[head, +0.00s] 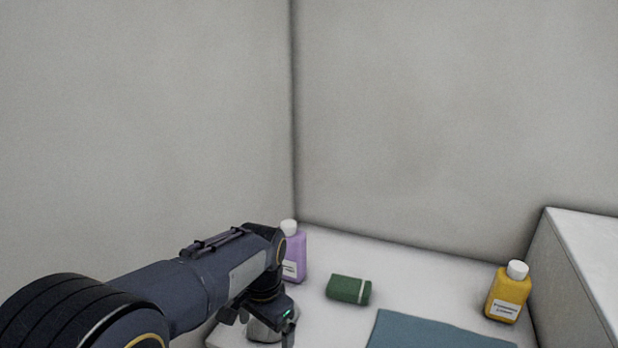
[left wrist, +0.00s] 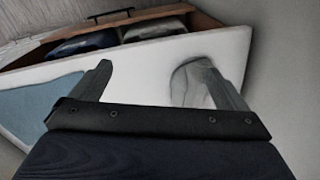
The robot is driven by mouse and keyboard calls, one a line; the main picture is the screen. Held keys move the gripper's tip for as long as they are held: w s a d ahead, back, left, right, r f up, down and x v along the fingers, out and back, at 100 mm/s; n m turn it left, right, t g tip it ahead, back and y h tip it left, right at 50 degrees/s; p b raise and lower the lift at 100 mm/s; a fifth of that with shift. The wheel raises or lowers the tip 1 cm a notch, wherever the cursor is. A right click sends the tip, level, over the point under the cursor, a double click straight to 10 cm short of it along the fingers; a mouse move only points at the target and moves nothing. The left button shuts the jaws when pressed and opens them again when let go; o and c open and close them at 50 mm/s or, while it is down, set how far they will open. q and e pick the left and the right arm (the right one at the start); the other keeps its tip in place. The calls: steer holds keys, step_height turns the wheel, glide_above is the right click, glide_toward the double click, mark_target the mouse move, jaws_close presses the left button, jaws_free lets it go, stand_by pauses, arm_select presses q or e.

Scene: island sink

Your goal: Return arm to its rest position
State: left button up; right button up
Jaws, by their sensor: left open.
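My left arm reaches in from the left in the head view, with its wrist bent down over the near-left part of the white counter (head: 400,265). My left gripper is at the bottom edge there, and its fingertips are not clearly seen. In the left wrist view my left gripper (left wrist: 155,70) is open, its two fingers wide apart with nothing held between them. A grey, rounded shape lies by the right finger; I cannot tell what it is. My right gripper is in neither view.
A purple bottle (head: 297,257) stands behind my wrist, partly hidden. A green rolled cloth (head: 348,290), a blue mat (head: 430,333) and a yellow bottle (head: 508,292) are on the counter. Walls close the back and left.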

arm_select(q)
steer(key=s+a+n+t+h, duration=0.1)
steer(key=s+a+n, duration=0.2)
steer(key=s, duration=0.4)
steer(key=s+a+r+n+t+h, duration=0.1)
steer(key=s+a+n+t, duration=0.1)
steer(key=s+a, duration=0.3)
steer(key=s+a+r+n+t+h, duration=0.1)
steer(key=s+a+n, duration=0.3)
steer(key=s, duration=0.7)
steer(key=shift+t+h, duration=0.6)
